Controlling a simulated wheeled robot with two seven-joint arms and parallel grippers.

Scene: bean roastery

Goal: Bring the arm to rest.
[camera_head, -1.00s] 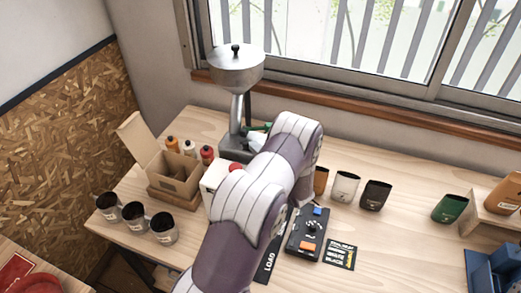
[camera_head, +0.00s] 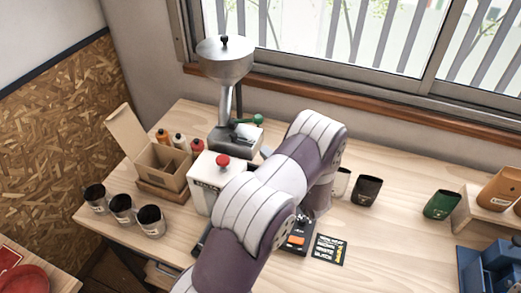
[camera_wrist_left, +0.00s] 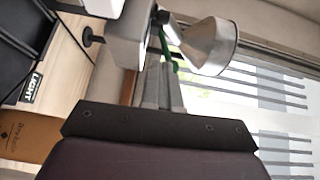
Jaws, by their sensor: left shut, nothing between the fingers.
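My left arm (camera_head: 245,215) comes in from the bottom of the head view, rises over the bench and bends down at its far end. In that view its gripper is mostly hidden behind the arm. In the left wrist view my left gripper (camera_wrist_left: 162,88) shows its grey fingers together, with nothing between them. Beyond the fingers in the wrist view are a silver funnel hopper (camera_wrist_left: 210,45) and a green part. My right gripper is in neither view.
The grinder (camera_head: 226,65), a white box with a red knob (camera_head: 204,175), an open carton (camera_head: 163,165) and metal cups (camera_head: 122,207) stand left of the arm. A dark pouch (camera_head: 366,189), a green pouch (camera_head: 441,204) and a blue machine (camera_head: 490,268) stand right. Bare bench lies at the front right.

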